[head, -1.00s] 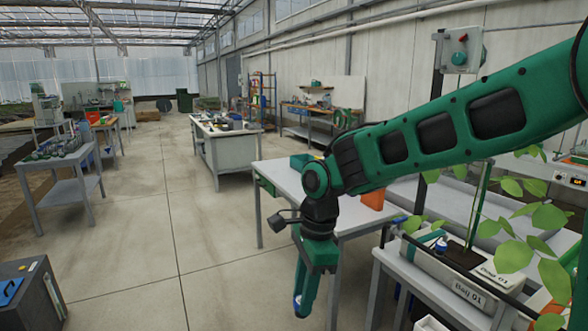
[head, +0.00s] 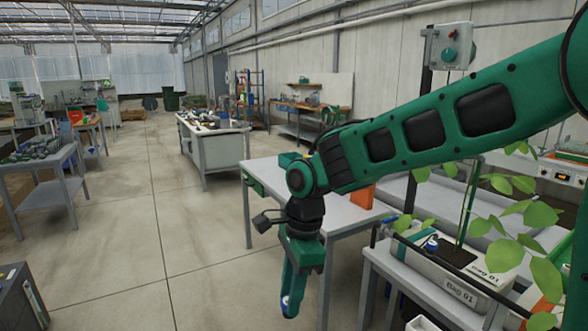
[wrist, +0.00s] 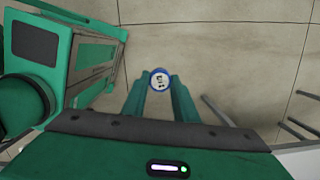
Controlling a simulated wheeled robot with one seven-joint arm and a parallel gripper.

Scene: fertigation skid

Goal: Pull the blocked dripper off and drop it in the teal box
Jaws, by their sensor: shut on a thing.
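My gripper (head: 291,301) points down over open floor, left of the grow-bag bench, shut on a small blue and white dripper (head: 285,303). In the wrist view the dripper's round blue rim and white face with dark marks (wrist: 160,79) show between the fingertips of my gripper (wrist: 161,88). A teal box (head: 289,158) stands on the grey table behind my arm, partly hidden by it. Another blue and white dripper (head: 431,244) sits at the white grow bag (head: 459,288) on the right.
The grey table (head: 262,172) also holds an orange bin (head: 362,196). A leafy plant (head: 500,250) and a bench stand close on the right. A dark cabinet (head: 22,296) is at the lower left. The concrete floor (head: 130,240) between is clear.

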